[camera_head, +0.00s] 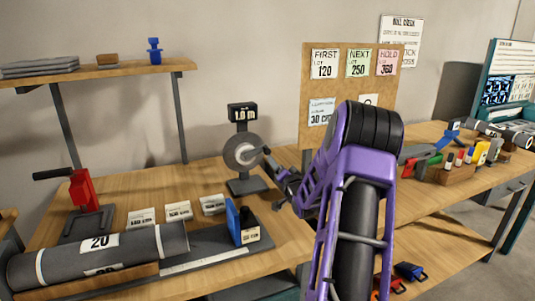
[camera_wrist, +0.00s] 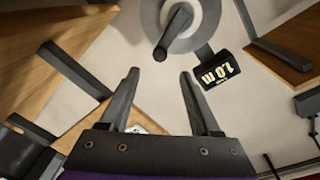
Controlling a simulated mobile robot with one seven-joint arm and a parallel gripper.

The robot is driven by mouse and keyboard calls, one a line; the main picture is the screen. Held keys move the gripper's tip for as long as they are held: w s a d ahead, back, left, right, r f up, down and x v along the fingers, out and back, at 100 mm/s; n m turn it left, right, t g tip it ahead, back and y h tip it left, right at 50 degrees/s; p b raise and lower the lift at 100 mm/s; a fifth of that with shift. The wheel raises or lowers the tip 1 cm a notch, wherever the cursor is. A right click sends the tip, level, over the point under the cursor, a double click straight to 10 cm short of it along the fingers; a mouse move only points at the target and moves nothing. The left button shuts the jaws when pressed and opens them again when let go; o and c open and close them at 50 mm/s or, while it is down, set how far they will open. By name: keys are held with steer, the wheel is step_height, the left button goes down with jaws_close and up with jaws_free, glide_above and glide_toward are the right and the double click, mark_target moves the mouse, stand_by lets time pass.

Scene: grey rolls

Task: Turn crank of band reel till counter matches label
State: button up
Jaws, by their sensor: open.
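The band reel (camera_head: 241,153) is a grey disc on a dark stand at the back of the bench. Its black counter (camera_head: 243,113) sits on top; in the wrist view the counter (camera_wrist: 216,70) reads 1.0 m, tilted. The crank handle (camera_wrist: 172,34) is a dark peg sticking out from the reel disc (camera_wrist: 205,28) toward my wrist camera. My gripper (camera_wrist: 160,75) is open, with the peg's end just beyond and between the lines of the fingertips; contact cannot be told. In the head view my gripper (camera_head: 272,160) is right beside the reel, its fingertips partly hidden.
A grey roll (camera_head: 100,254) marked 20 lies at front left, near a red clamp-like tool (camera_head: 84,190). A notice board (camera_head: 313,96) stands behind my arm.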

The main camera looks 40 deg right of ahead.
mark_target(268, 153)
steer(key=x, duration=1.1)
steer(key=shift+w+f, duration=0.1)
jaws_close()
steer(key=shift+d, duration=0.1)
stand_by(1.0)
